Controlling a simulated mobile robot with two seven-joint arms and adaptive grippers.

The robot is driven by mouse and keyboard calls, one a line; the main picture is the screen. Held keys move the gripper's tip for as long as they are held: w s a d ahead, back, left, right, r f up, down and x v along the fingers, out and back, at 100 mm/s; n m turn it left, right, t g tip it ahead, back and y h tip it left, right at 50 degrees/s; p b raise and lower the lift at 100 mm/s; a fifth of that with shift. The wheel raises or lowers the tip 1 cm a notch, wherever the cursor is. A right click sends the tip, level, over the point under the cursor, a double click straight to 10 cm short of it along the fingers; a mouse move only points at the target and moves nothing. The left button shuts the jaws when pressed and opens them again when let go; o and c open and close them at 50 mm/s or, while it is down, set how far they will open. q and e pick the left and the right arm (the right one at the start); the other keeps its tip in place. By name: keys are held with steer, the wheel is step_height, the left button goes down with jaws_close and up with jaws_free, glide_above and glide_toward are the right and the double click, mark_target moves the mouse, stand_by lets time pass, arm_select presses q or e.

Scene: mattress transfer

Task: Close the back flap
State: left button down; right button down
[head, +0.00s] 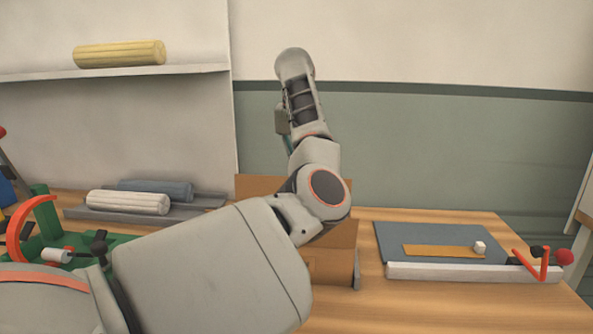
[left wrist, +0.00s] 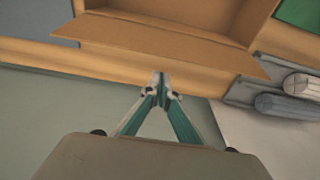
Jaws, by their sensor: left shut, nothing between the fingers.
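The cardboard box (head: 330,266) stands on the table, largely hidden behind my left arm in the head view. In the left wrist view the box (left wrist: 190,12) is open at the top of the picture. Its back flap (left wrist: 150,42) is folded outward on the wall side; a brown piece also shows behind my arm in the head view (head: 262,186). My left gripper (left wrist: 160,90) is shut and empty, with its fingertips just beyond the flap's outer edge in the picture. Whether they touch it I cannot tell. In the head view the fingers are mostly hidden. My right gripper is out of view.
White and blue rolls (head: 128,202) (head: 155,190) lie on a grey tray at the left. A yellow roll (head: 119,54) lies on the shelf. A green fixture (head: 52,225) stands at the left front. A grey mat with a rail (head: 470,272) lies at the right.

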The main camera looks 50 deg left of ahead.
arm_select(q)
steer(key=shift+s+d+r, duration=0.35)
steer(key=shift+s+d, duration=0.05)
steer(key=shift+s, duration=0.2)
steer(key=shift+s+d+r, duration=0.35)
steer(key=shift+s+d, duration=0.05)
steer(key=shift+s, duration=0.2)
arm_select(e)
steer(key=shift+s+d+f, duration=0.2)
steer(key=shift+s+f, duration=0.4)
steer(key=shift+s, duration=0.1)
arm_select(q)
steer(key=shift+a, duration=0.1)
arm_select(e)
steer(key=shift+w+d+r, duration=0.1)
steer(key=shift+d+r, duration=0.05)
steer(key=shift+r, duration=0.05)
